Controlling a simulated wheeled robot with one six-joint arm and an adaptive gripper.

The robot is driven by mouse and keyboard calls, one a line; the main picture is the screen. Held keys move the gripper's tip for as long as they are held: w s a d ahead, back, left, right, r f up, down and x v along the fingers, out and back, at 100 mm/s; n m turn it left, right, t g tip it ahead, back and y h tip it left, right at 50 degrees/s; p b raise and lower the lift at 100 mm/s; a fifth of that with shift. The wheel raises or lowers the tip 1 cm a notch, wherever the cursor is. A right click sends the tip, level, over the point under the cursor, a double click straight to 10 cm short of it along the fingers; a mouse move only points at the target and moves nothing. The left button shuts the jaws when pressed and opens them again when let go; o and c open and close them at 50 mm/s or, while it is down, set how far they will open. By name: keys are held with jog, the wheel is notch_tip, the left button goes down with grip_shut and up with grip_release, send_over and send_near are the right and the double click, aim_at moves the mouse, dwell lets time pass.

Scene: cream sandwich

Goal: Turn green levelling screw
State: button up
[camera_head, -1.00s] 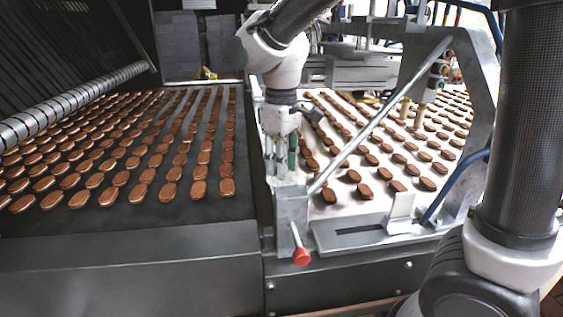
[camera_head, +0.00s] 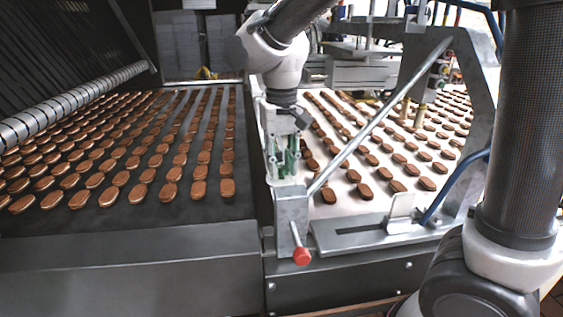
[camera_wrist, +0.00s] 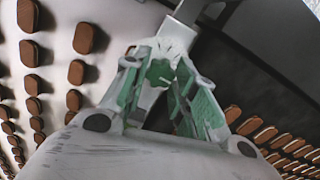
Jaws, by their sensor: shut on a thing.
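The green levelling screw (camera_wrist: 160,73) shows in the wrist view as a small green lobed knob on a pale metal bracket (camera_wrist: 178,34). My gripper (camera_wrist: 164,76), with green-padded fingers, is shut on the screw, one finger on each side. In the head view my gripper (camera_head: 284,172) points down onto the top of the grey metal bracket at the near left corner of the right-hand belt. The screw itself is hidden there between the fingers.
Rows of brown biscuits lie on the dark left belt (camera_head: 120,215) and the pale right belt (camera_head: 350,213). A diagonal metal rod (camera_head: 380,115) rises right of my gripper. A red-knobbed lever (camera_head: 301,256) hangs below the bracket. A slotted plate (camera_head: 360,232) lies to its right.

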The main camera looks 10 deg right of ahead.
aim_at(281, 166)
jog(key=shift+w+r, duration=0.15)
jog(key=shift+r, duration=0.05)
dwell(0.3)
jog(key=o, duration=0.7)
jog(key=shift+c, duration=0.2)
jog(key=o, duration=0.4)
jog(key=shift+f, duration=0.1)
notch_tip(281, 166, up, 12)
